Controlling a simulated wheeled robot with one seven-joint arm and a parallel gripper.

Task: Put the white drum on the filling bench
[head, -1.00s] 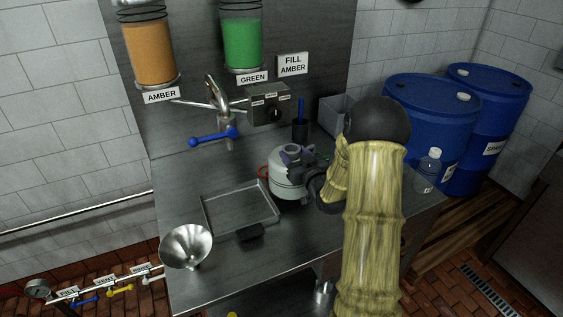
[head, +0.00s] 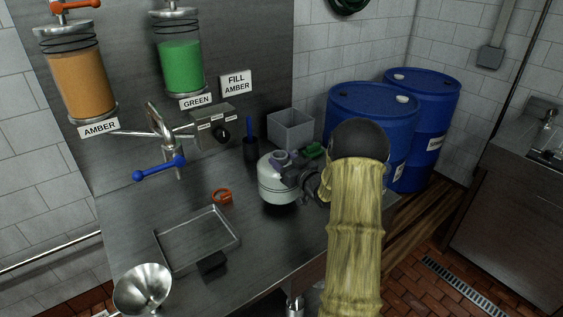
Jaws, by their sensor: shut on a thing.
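The white drum (head: 277,188), a squat pale vessel with a darker lower band and a neck on top, is upright over the right part of the filling bench (head: 135,215). My gripper (head: 292,172) is shut on the drum's upper right side. The fingers are partly hidden by the drum and my wrist. I cannot tell whether the drum's base touches the bench top or hangs slightly above it.
A shallow metal tray (head: 236,239), a steel funnel (head: 143,287) and an orange ring (head: 222,196) are left of the drum. A dark cup (head: 251,152) and a grey bin (head: 291,130) stand behind. Blue barrels (head: 372,110) stand beyond the bench. A blue-handled tap (head: 158,168) overhangs the back left.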

